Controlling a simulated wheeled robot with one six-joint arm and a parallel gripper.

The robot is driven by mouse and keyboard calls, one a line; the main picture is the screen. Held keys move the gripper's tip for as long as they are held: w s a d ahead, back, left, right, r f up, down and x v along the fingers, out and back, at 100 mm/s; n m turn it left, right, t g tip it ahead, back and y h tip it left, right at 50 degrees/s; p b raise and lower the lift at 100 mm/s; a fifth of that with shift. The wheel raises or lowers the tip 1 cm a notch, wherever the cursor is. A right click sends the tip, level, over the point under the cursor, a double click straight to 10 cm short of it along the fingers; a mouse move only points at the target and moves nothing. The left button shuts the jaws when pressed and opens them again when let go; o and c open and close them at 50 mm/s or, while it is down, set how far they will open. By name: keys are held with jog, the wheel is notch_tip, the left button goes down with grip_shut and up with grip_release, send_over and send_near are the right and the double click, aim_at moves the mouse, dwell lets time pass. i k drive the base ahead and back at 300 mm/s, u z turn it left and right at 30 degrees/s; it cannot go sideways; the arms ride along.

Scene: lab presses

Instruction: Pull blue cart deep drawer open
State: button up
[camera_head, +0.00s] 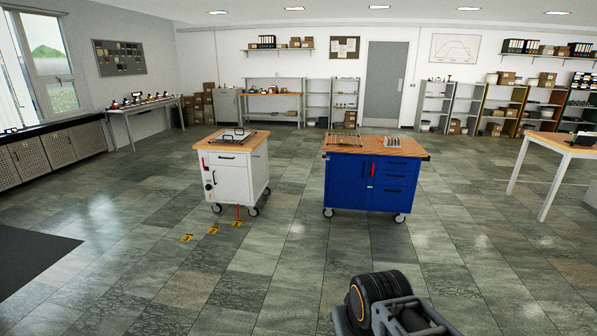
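The blue cart (345,185) stands on castors in the middle distance, right of the picture's centre, with a wooden top. Its right half shows a stack of drawers with dark handles, and all look shut. The lowest, taller front (388,198) appears to be the deep drawer. The left half looks like a door with a red part near its edge. Part of my arm shows at the bottom, right of centre, well short of the cart. My gripper is not in view.
A white cart (229,178) stands left of the blue cart, with a gap between them. Yellow markers (213,230) lie on the floor before it. A wooden-topped table (565,145) stands at right. The tiled floor before the blue cart is clear.

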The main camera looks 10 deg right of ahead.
aim_at(391, 197)
jog(key=z, duration=0.55)
jog(key=i, duration=2.15)
jog(key=z, duration=0.55)
jog(key=i, duration=3.4)
jog(key=u, duration=0.25)
